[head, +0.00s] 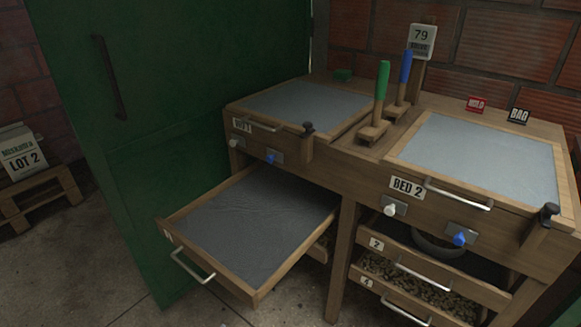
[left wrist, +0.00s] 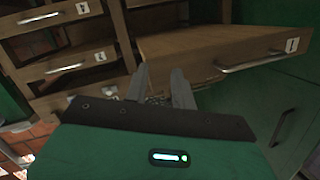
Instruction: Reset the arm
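My left gripper (left wrist: 160,73) shows only in the left wrist view. Its two grey fingers stand apart, with nothing clearly seen between them. A pulled-out wooden drawer (left wrist: 215,45) with a metal handle (left wrist: 255,62) is just beyond and right of the fingers; I cannot tell whether they touch it. In the head view a pulled-out drawer (head: 250,220) at the left of the bench has a flat dark grey inside with nothing on it. Neither arm shows in the head view, and my right gripper is in no view.
The wooden bench has two grey-topped beds, one labelled BED 2 (head: 406,187). Green (head: 382,80) and blue (head: 405,67) upright handles stand between them. Drawers 2 (head: 440,262) and 4 (head: 420,296) sit below right. A tall green cabinet (head: 180,70) stands left. Bare floor (head: 80,260) lies front left.

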